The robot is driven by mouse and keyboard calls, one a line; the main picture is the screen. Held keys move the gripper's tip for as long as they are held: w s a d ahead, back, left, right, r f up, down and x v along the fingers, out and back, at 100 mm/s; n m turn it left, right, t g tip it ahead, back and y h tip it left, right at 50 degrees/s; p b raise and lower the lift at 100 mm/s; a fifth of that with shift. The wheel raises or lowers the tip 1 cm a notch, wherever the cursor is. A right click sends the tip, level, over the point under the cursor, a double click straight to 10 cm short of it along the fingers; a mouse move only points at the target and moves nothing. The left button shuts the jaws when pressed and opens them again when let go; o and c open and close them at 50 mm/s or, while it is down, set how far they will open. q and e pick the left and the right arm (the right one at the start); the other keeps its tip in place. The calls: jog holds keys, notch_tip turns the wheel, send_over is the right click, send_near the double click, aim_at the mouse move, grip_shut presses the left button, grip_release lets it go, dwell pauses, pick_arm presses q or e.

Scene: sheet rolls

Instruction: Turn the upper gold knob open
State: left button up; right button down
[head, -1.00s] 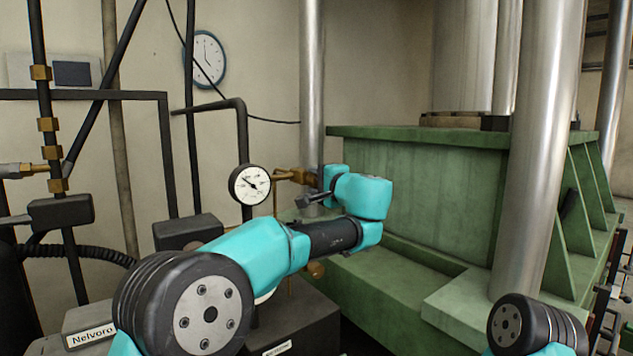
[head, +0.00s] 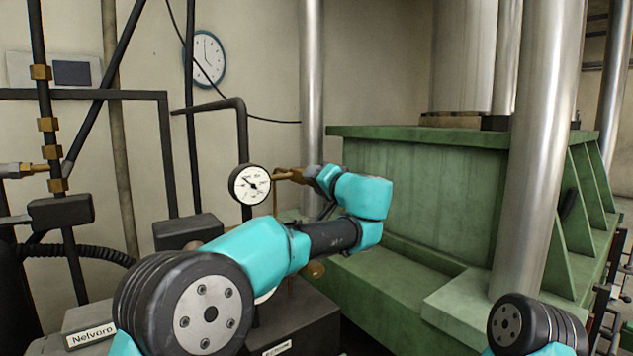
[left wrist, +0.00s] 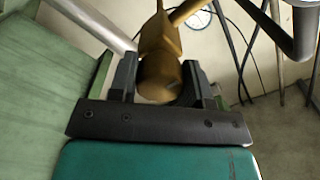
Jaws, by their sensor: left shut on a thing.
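The upper gold knob (left wrist: 158,78) sits between the two dark fingers of my left gripper (left wrist: 160,84) in the left wrist view. The fingers are shut on it from both sides. In the head view my left gripper (head: 325,181) is at the end of the brass fitting (head: 290,175), right of the round gauge, and hides most of the knob. A lower gold knob (head: 315,270) shows below my left forearm. My right gripper is out of view; only part of my right arm shows at the bottom right.
The white-faced gauge (head: 250,184) is close to the left of the gripper. A green press frame (head: 420,190) and a steel column (head: 312,100) stand near on the right and behind. Dark pipes (head: 165,150) run along the left wall.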

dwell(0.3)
pick_arm(q)
jog(key=o, duration=0.9)
jog(key=v, duration=1.7)
jog(key=shift+s+d, duration=0.15)
